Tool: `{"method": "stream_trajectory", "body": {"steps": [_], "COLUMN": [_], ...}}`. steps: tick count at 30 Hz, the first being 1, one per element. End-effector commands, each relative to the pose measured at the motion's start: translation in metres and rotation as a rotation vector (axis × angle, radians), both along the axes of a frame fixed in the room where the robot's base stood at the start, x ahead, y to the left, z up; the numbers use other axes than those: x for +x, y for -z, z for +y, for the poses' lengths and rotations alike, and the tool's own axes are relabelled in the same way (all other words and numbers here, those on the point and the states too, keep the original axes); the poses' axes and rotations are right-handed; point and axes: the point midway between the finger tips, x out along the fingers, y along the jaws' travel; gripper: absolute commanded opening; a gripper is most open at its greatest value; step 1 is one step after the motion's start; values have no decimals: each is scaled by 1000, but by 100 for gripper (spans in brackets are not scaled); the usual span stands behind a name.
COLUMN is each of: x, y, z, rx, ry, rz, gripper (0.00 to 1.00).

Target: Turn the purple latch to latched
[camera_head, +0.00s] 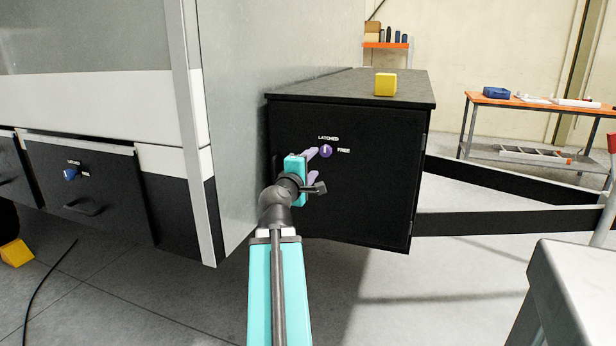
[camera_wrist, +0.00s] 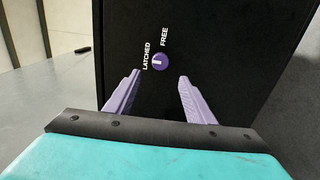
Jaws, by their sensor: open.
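The purple latch (camera_head: 326,151) is a round knob with a pale bar, on the front of a black box. The bar looks roughly upright in the head view. "LATCHED" is printed above it and "FREE" to its right; I cannot tell for sure which one the bar points to. In the wrist view the latch (camera_wrist: 160,62) shows just beyond and between the fingertips. My gripper (camera_head: 314,166) has its purple fingers apart and empty in front of the box, with the latch near the upper fingertip in the head view. It also shows in the wrist view (camera_wrist: 160,74).
The black box (camera_head: 375,200) has a yellow cube (camera_head: 385,84) on top. A grey caravan wall (camera_head: 235,130) stands close on the left. A drawer with a blue latch (camera_head: 70,173) is further left. A grey surface (camera_head: 580,290) is at the lower right.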

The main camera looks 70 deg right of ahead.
Motion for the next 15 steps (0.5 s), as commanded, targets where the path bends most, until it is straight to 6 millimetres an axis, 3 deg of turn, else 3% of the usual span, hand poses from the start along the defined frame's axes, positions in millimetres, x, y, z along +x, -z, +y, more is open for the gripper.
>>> {"method": "stream_trajectory", "body": {"steps": [15], "x": [-1], "y": [3], "z": [19], "rx": [-2], "ry": [0], "rz": [-1], "gripper": [49]}}
